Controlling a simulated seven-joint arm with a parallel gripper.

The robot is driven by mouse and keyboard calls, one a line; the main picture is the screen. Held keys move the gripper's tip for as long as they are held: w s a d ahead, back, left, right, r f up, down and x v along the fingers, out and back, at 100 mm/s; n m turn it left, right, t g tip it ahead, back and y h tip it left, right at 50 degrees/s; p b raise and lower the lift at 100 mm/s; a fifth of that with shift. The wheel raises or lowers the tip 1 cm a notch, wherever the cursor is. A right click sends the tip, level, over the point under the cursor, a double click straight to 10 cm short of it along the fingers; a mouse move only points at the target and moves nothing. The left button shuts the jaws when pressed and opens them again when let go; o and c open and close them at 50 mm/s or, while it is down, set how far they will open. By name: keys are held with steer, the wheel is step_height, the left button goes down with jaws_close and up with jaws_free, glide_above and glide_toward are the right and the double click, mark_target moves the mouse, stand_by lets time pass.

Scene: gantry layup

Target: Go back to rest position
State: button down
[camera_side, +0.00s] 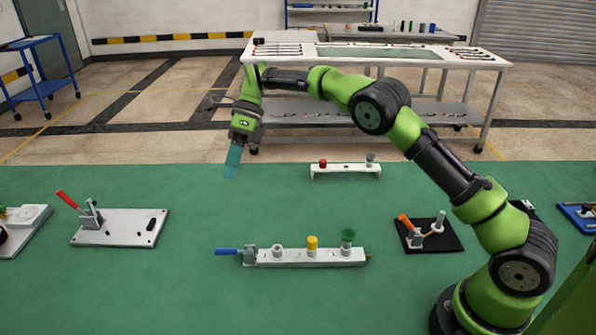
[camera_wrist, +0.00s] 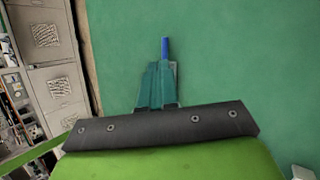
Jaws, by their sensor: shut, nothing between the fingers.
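My gripper (camera_side: 233,160) has teal fingers and hangs from the green and black arm, pointing down and slightly left. It is shut and empty, held above the far part of the green table (camera_side: 200,290). In the wrist view its teal fingers (camera_wrist: 157,85) lie together, with the blue handle (camera_wrist: 165,48) of a fixture on the table showing just past their tips. The gripper touches nothing that I can see.
A white fixture bar (camera_side: 305,257) with a blue handle and yellow and green knobs lies mid-table. A plate with a red-handled clamp (camera_side: 118,228) is left. A black plate with an orange-handled clamp (camera_side: 430,236) is right. A small white rack (camera_side: 345,169) stands at the far edge.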

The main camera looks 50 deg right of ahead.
steer(key=s+d+r+n+t+h, duration=0.1)
steer(key=s+d+r+n+t, duration=0.1)
steer(key=s+n, duration=0.5)
steer(key=s+d+r+n+t+h, duration=0.2)
steer(key=s+n, duration=0.5)
steer(key=s, duration=0.6)
steer(key=s+d+r+n+t+h, duration=0.2)
steer(key=s+d+r+n+t, duration=0.2)
steer(key=s+n, duration=0.3)
steer(key=shift+s+d+n+t, duration=0.3)
steer(key=shift+s+d+t, duration=0.5)
steer(key=shift+s, duration=0.85)
